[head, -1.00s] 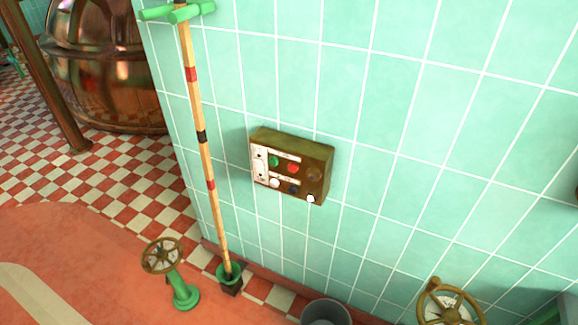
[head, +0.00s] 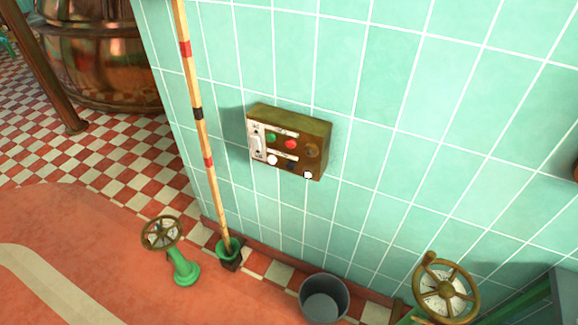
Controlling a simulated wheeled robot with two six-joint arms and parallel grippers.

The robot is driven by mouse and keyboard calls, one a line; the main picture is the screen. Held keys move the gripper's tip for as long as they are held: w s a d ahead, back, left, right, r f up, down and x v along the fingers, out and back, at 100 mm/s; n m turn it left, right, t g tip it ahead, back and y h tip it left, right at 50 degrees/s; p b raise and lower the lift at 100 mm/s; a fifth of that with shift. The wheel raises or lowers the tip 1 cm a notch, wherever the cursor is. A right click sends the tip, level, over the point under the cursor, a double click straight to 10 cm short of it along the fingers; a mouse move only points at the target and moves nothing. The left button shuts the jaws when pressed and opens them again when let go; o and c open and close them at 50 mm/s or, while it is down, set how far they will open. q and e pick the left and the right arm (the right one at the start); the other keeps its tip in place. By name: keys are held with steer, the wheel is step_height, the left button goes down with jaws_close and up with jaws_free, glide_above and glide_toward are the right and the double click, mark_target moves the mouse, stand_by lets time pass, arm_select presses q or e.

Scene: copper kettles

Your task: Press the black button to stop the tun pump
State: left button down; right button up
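A brown control box (head: 325,135) is fixed to the tiled wall, near the middle of the head view. Its front carries a green button (head: 271,138), a red button (head: 290,144) and a brownish round part (head: 312,150) in the upper row. The lower row has a white button (head: 272,160), a dark, blackish button (head: 290,166) and another white one (head: 308,175). A white plate with a switch (head: 257,143) is at the box's left. Neither of my grippers is in view, and nothing touches the box.
A striped pole (head: 203,138) leans in front of the wall, left of the box, its foot in a green holder. A green valve with a brown wheel (head: 161,233), a grey bucket (head: 324,297) and a larger handwheel (head: 446,290) stand below. A copper kettle (head: 100,60) is at upper left.

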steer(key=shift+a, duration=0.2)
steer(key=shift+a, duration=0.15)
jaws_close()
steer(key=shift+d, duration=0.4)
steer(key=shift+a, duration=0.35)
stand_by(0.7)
